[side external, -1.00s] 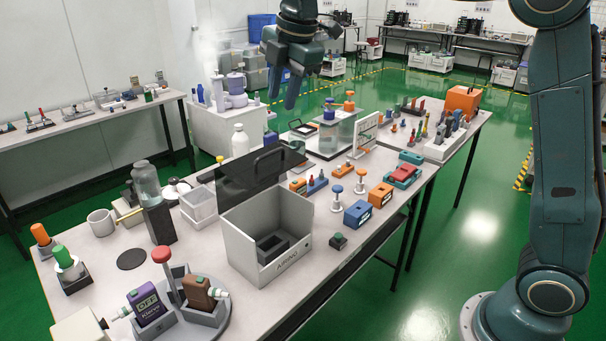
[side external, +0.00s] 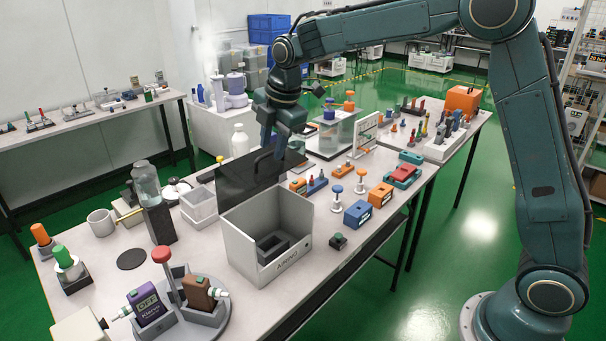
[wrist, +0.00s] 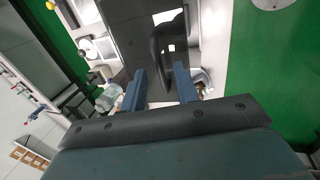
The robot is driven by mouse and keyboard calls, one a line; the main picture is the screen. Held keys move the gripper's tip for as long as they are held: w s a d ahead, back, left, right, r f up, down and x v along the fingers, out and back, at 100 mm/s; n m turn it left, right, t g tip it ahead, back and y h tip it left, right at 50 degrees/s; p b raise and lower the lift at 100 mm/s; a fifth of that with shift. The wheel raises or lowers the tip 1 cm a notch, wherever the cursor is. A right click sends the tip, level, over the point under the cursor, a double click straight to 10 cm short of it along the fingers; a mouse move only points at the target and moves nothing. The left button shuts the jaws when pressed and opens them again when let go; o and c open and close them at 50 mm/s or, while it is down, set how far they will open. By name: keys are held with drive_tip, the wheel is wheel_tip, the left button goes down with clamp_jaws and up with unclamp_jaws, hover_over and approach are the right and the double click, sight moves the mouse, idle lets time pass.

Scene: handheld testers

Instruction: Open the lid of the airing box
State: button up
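The airing box (side external: 268,243) is a light grey, open-topped box on the near table, with a small dark grey tray (side external: 272,246) inside. Its dark, see-through lid (side external: 240,180) stands raised at the back edge, and the box interior shows. A black loop handle (wrist: 157,48) is on the lid. My gripper (side external: 272,146) is at the top of the lid, by the handle. In the wrist view my gripper (wrist: 160,78) is open, with the handle in line with the gap between its two blue fingers. Contact with the handle cannot be told.
A white container (side external: 199,207) and a dark stand with a glass bottle (side external: 146,183) are left of the box. Blue and orange blocks (side external: 358,213) are to the right. A white bottle (side external: 240,140) stands behind the lid.

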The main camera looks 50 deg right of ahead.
sight(252, 154)
drive_tip(key=shift+f, duration=0.2)
clamp_jaws()
drive_tip(key=shift+w, duration=0.1)
drive_tip(key=shift+w+r, duration=0.35)
drive_tip(key=shift+w, duration=0.45)
drive_tip(key=shift+w+r, duration=0.35)
drive_tip(key=shift+w, duration=0.45)
drive_tip(key=shift+w+r, duration=0.25)
drive_tip(key=shift+w, duration=0.75)
drive_tip(key=shift+w+r, duration=0.25)
drive_tip(key=shift+w, duration=0.7)
unclamp_jaws()
